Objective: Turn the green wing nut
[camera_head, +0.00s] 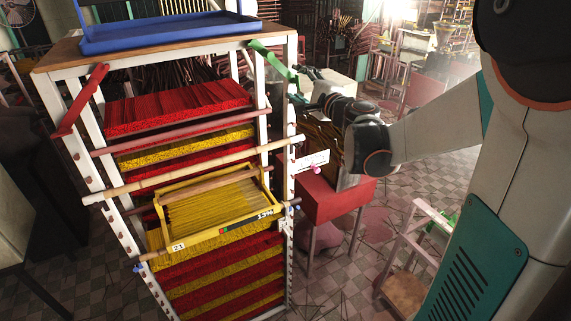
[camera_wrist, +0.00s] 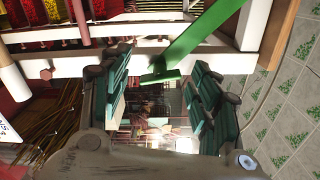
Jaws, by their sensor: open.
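The green wing nut (camera_head: 271,59) is a long flat green bar slanting down to the right on the upper right post of the rack in the head view. In the wrist view the green wing nut (camera_wrist: 205,35) runs diagonally from the top, and its lower end shows between the fingers. My gripper (camera_head: 305,76) is beside the lower end of the bar. In the wrist view my gripper (camera_wrist: 160,88) is open, with teal-padded fingers wide apart. I cannot tell whether either finger touches the bar.
The white rack (camera_head: 291,115) holds trays of red and yellow incense sticks. A red bar (camera_head: 82,99) is on its left post. A blue tray (camera_head: 165,38) stands on top. A red table (camera_head: 335,198) stands right of the rack. Tiled floor (camera_head: 390,188) lies beyond.

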